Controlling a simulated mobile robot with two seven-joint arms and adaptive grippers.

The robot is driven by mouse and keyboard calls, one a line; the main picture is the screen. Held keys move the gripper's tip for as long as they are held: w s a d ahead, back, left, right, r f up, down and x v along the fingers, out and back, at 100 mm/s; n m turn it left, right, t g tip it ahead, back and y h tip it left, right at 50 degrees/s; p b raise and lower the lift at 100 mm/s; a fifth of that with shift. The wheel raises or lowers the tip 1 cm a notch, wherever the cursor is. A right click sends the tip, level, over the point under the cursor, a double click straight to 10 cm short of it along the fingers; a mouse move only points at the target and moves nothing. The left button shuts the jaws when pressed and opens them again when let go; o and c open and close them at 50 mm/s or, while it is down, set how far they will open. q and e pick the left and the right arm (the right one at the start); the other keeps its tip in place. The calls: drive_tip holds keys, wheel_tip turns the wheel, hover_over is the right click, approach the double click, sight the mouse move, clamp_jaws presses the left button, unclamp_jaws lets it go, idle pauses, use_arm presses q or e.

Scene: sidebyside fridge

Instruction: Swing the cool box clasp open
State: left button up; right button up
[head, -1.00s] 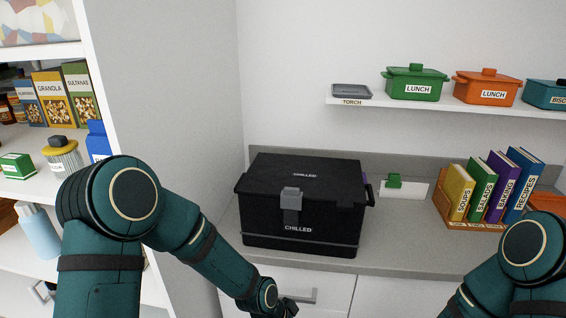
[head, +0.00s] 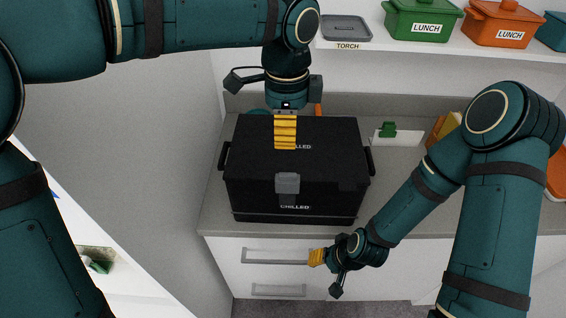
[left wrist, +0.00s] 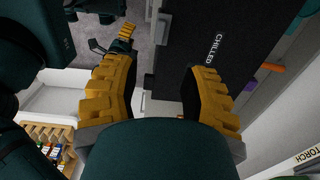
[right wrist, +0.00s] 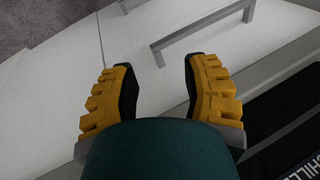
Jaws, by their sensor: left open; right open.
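The black cool box (head: 345,150) stands on the counter with its lid down. Its grey clasp (head: 287,184) lies flat against the upper front, over the lid's edge; it also shows in the left wrist view (left wrist: 162,27). My left gripper (head: 285,145) is over the lid, behind the clasp in the head view. It is open and empty, its fingers spread in the left wrist view (left wrist: 158,68). My right gripper (head: 314,257) is below the counter edge, in front of the drawers. It is open and empty in the right wrist view (right wrist: 160,75).
A drawer handle (head: 275,257) is beside my right gripper, with a lower handle (head: 278,291) beneath. A shelf above holds a torch tray (head: 346,28) and lunch pots (head: 420,18). A green-topped item (head: 388,130) stands right of the box. The counter right of the box is partly clear.

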sight(286, 175)
use_arm(q)
wheel_tip(286, 175, down, 13)
drive_tip(key=shift+f+b, duration=0.1)
drive_tip(key=shift+b, duration=0.55)
drive_tip(key=shift+c, duration=0.4)
clamp_jaws()
